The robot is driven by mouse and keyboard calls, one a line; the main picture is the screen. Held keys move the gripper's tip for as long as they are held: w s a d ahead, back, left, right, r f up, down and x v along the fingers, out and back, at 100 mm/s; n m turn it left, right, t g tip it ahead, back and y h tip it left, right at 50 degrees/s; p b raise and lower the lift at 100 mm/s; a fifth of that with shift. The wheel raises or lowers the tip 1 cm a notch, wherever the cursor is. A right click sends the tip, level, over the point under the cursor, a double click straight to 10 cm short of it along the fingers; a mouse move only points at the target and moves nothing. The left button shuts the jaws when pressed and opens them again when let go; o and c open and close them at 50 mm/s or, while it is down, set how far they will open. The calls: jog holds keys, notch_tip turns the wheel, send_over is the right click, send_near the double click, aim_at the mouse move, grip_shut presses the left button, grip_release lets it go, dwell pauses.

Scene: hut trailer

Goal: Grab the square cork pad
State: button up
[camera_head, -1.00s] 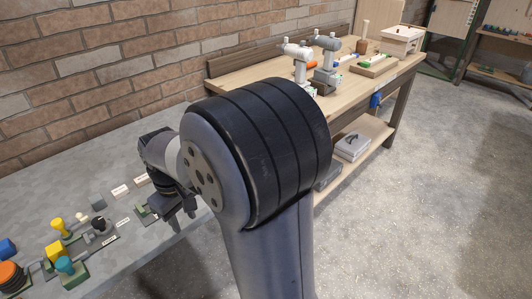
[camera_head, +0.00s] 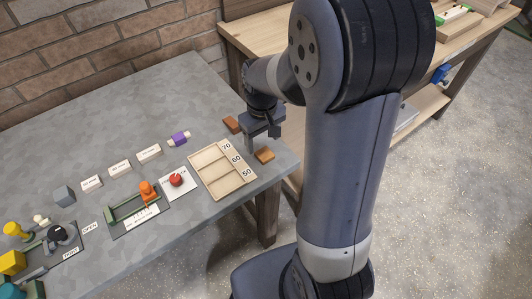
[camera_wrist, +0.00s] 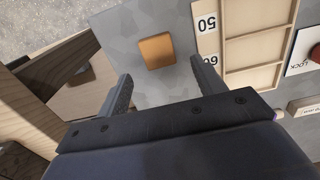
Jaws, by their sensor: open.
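The square cork pad, an orange-tan block with rounded corners (camera_head: 264,155), lies flat near the right end of the grey bench, by the edge. In the wrist view the pad (camera_wrist: 156,51) shows just beyond and between my fingertips. My gripper (camera_head: 263,139) is open, fingers pointing down, above and slightly behind the pad in the head view. Its two fingers also show in the wrist view (camera_wrist: 161,72), spread wider than the pad with nothing between them. I cannot tell the exact height of the fingertips over the bench.
A darker reddish-brown block (camera_head: 232,125) lies close behind my gripper. A wooden tray marked 70, 60, 50 (camera_head: 222,170) sits left of the pad. A red knob (camera_head: 176,180), an orange-handled slider (camera_head: 148,190) and label blocks are further left. A wooden workbench (camera_head: 240,38) stands behind.

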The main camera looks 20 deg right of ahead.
aim_at(263, 152)
notch_tip(263, 152, down, 4)
jog(key=shift+f, duration=0.25)
jog(key=c, duration=1)
